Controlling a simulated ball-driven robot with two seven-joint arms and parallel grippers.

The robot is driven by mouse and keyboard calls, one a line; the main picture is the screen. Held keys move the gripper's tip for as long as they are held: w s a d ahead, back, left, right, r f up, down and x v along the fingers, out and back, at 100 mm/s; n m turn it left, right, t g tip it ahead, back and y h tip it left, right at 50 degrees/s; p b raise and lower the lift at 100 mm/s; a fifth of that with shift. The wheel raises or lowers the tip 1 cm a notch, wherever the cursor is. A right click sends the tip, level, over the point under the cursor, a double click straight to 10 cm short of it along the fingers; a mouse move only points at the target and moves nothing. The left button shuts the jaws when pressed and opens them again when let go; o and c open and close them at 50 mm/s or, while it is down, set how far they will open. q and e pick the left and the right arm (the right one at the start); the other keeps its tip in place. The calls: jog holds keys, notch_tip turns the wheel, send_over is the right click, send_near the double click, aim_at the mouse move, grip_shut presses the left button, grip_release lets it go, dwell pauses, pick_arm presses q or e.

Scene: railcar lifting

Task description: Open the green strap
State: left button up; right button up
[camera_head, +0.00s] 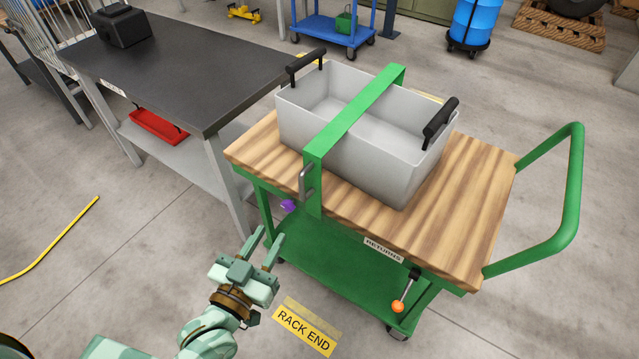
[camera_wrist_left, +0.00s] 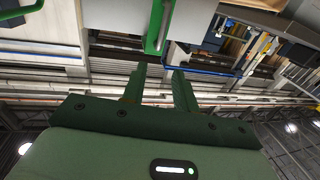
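The green strap (camera_head: 354,111) lies across the top of the grey bin (camera_head: 375,165). Its front end bends down over the near edge of the wooden cart top (camera_head: 440,235). A grey handle (camera_head: 306,181) is on this front part. My left gripper (camera_head: 264,242) is open and empty, below and to the left of the strap's front end, apart from it. In the left wrist view, the open fingers (camera_wrist_left: 158,80) point toward a green upright bar (camera_wrist_left: 157,28), likely the strap's front part. My right gripper is not in view.
A purple knob (camera_head: 288,206) sits under the cart top near the strap. An orange-tipped lever (camera_head: 398,305) hangs at the cart's front right. A dark workbench (camera_head: 180,75) stands to the left, with a red tray (camera_head: 158,127) on its lower shelf.

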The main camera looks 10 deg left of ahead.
pick_arm(q)
jog(key=b, duration=0.1)
send_near(300, 184)
jog(key=w, duration=0.3)
jog(key=w+d+b, duration=0.1)
jog(key=w, duration=0.3)
jog(key=w+b, duration=0.1)
jog(key=w, duration=0.2)
jog(key=shift+w+d+f, duration=0.1)
jog(key=shift+w+d, duration=0.15)
jog(key=shift+d, duration=0.1)
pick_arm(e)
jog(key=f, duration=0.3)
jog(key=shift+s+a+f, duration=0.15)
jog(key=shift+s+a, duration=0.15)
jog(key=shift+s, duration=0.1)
pick_arm(q)
grip_shut()
